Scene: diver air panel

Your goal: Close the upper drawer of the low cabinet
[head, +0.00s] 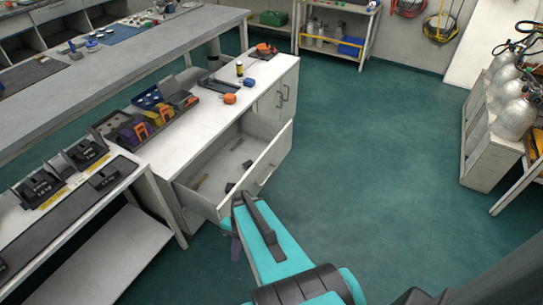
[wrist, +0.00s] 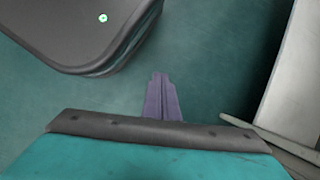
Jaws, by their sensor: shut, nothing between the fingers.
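The low cabinet (head: 283,78) has a white top. Its upper drawer (head: 262,172) is pulled well out, with its front facing the open floor and a few small items inside. My turquoise arm crosses in front of the drawer's near front corner and hides part of it. My gripper (head: 236,256) shows only as a small purple patch beside the arm, low and just outside that corner. In the wrist view my gripper's purple fingers (wrist: 160,78) are together and empty over the green floor. A pale panel at the right there may be the drawer; I cannot tell.
Orange, yellow and dark items (head: 165,105) crowd the cabinet top. A white bench (head: 150,172) with black devices adjoins at the left. Green floor (head: 370,150) is clear to the right, up to the rack of grey cylinders (head: 516,118).

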